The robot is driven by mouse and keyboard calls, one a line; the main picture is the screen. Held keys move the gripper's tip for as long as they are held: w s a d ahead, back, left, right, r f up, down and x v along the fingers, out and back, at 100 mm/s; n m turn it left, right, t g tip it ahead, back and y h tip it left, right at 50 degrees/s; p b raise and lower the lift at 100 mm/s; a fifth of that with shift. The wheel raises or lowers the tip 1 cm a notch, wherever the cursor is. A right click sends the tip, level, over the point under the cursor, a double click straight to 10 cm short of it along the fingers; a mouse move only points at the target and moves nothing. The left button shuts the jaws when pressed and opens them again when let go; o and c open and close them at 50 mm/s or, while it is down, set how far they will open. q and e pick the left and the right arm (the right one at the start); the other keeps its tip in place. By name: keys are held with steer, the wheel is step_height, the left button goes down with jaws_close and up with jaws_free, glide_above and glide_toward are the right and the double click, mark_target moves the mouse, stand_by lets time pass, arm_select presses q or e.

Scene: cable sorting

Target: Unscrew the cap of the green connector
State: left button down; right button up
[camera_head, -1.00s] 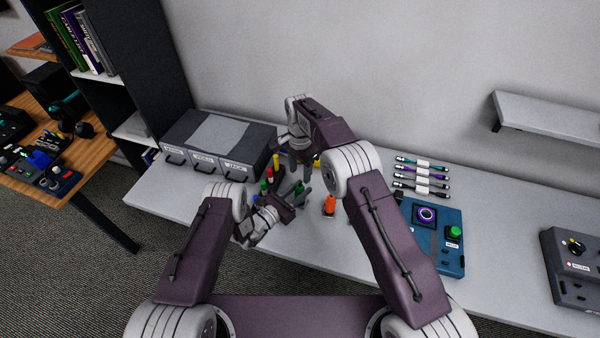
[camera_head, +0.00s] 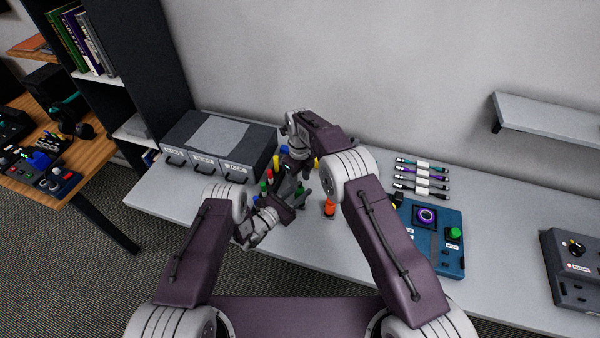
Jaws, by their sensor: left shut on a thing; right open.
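A green piece (camera_head: 299,190), which looks like the green connector, stands up between the fingertips of my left gripper (camera_head: 297,197) above the table. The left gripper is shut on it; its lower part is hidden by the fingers. My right gripper (camera_head: 292,175) is open and points down just above and behind the green piece. I cannot tell whether its fingers touch the cap. Another green piece (camera_head: 263,187) shows to the left, beside a red one (camera_head: 269,175).
A yellow piece (camera_head: 276,163) and a blue one (camera_head: 285,150) stand behind my grippers. An orange piece (camera_head: 329,208) stands to the right. A box with labelled drawers (camera_head: 205,150) is at back left. Cables (camera_head: 422,175) and a blue panel (camera_head: 450,262) lie right.

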mark_target(300, 186)
step_height(300, 186, down, 4)
steer(key=shift+f, duration=0.2)
steer(key=shift+c, duration=0.3)
jaws_close()
steer(key=shift+o, duration=0.8)
jaws_free()
